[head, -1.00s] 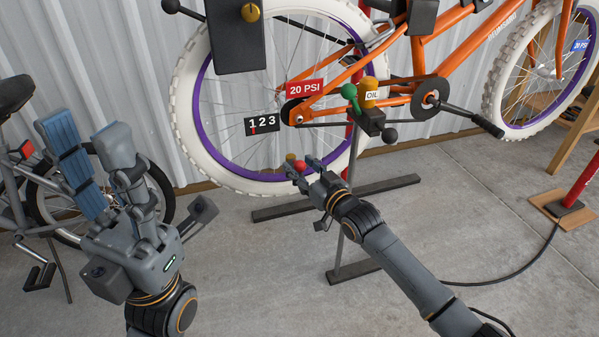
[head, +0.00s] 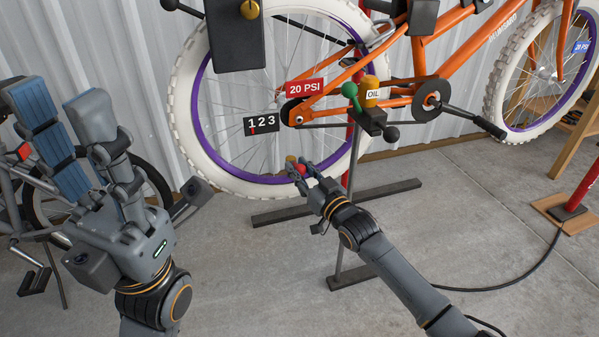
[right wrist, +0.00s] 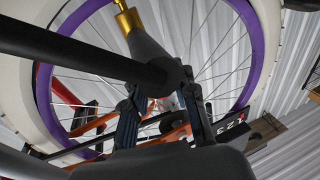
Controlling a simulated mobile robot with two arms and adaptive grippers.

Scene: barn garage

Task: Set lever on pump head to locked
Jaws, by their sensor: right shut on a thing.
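The pump head is a dark body with a brass nozzle; it shows close up in the right wrist view (right wrist: 152,52), between the blue-padded fingers. In the head view a small brass part (head: 291,159) and a red knob (head: 300,168) show at the tips of my right gripper (head: 308,173), beside the rear wheel's lower rim. My right gripper is shut on the pump head. A dark rod (right wrist: 80,50) meets the head from the left in the wrist view; whether it is the lever or the hose I cannot tell. My left gripper (head: 55,95) is open and empty, at the left.
An orange bicycle (head: 460,35) with white tyres stands on a stand (head: 350,205). A red floor pump (head: 583,190) stands at right, its black hose (head: 520,270) running along the floor. A "1 2 3" plate (head: 262,124) and "20 PSI" sign (head: 305,88) are by the wheel.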

